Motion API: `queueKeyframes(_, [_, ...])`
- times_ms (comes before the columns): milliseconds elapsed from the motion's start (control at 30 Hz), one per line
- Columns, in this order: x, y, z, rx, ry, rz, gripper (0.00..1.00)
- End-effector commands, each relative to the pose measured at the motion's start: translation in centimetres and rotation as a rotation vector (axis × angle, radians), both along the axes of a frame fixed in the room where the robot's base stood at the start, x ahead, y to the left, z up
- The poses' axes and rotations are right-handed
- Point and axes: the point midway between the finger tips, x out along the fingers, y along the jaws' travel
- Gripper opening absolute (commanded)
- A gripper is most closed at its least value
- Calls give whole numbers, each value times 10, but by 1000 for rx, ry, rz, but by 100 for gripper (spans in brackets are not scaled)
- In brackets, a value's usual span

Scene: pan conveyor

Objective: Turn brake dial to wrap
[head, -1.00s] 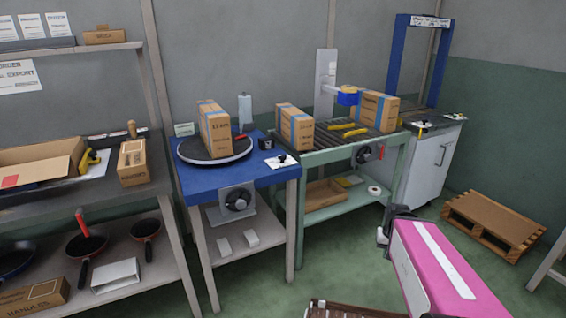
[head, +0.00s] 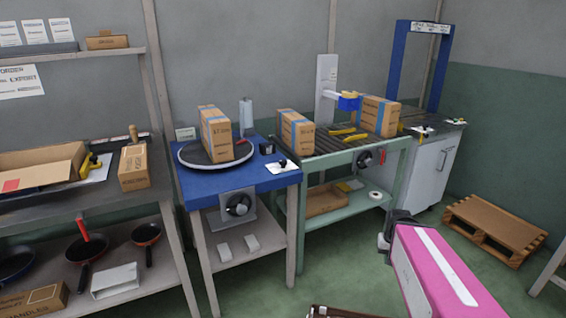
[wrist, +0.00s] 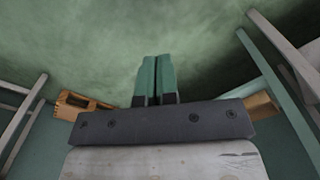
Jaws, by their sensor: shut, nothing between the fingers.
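A black round dial (head: 238,204) on a grey plate is mounted at the front of the blue turntable bench (head: 238,180). A second dark dial (head: 364,159) with a red part beside it sits on the front of the green roller conveyor (head: 345,158). I cannot read markings on either, so I cannot tell which is the brake dial or where it points. In the wrist view my gripper (wrist: 157,62) is shut and empty, its green fingers together over bare floor. In the head view my pink arm is at lower right, apart from both dials.
A carton (head: 215,135) stands on the round turntable (head: 190,156). More cartons (head: 296,130) stand on the conveyor. A shelf rack (head: 150,205) with pans is at left. A wooden pallet (head: 492,226) lies at right. Open floor lies before the benches.

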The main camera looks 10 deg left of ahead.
Motion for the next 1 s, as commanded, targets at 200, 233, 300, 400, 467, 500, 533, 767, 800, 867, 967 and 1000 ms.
queueKeyframes(200, [22,16,10,9,-18,46,64])
queueKeyframes(233, [30,22,15,13,-26,63,64])
queueKeyframes(300, [51,40,28,23,-46,116,64])
queueKeyframes(400, [84,74,52,40,-81,207,64])
queueKeyframes(467, [102,95,69,51,-101,262,64])
queueKeyframes(500, [113,111,80,58,-115,299,64])
queueKeyframes(533, [121,122,89,63,-125,327,64])
queueKeyframes(767, [171,216,165,106,-205,542,64])
queueKeyframes(800, [177,233,179,114,-218,580,64])
queueKeyframes(867, [186,259,201,124,-239,638,64])
queueKeyframes(967, [197,303,240,144,-276,731,64])
queueKeyframes(1000, [199,320,255,150,-288,766,64])
